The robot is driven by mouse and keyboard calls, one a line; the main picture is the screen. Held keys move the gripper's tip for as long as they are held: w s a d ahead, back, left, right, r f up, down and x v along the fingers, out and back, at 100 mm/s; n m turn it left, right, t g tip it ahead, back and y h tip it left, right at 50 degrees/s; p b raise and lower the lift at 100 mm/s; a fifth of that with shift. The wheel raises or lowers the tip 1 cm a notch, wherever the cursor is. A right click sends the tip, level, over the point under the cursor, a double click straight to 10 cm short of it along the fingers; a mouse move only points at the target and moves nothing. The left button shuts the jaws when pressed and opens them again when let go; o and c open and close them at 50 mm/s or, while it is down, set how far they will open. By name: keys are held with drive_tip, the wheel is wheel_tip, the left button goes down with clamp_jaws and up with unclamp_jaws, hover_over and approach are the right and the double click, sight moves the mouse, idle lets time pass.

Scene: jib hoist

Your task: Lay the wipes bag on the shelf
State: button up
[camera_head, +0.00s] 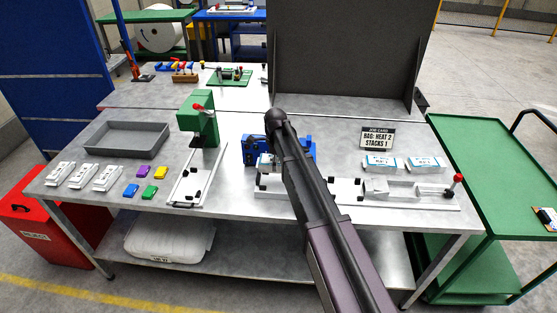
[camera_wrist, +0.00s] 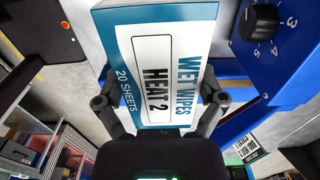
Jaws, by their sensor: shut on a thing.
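The wipes bag (camera_wrist: 155,55) is a white and blue pack printed "WET WIPES", "HEAT 2" and "20 SHEETS". In the wrist view my gripper (camera_wrist: 160,100) is shut on it, with a finger at each side. A blue machine with a black numbered knob (camera_wrist: 259,23) is close to the bag's right.
A grey tray (camera_head: 126,139), a green press (camera_head: 199,122) and several white packs (camera_head: 60,175) occupy the left. A green cart (camera_head: 485,165) stands right.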

sight(276, 182)
drive_tip(key=shift+d+f, duration=0.15)
drive_tip(key=shift+f, duration=0.1)
drive_tip(key=shift+f+b, duration=3.1)
drive_tip(key=shift+b, duration=0.3)
drive_tip(key=shift+f+b, duration=0.35)
drive_tip(key=shift+f, duration=0.05)
drive_tip(key=o, duration=0.9)
drive_tip(key=shift+c, duration=0.2)
drive_tip(key=shift+r, duration=0.2)
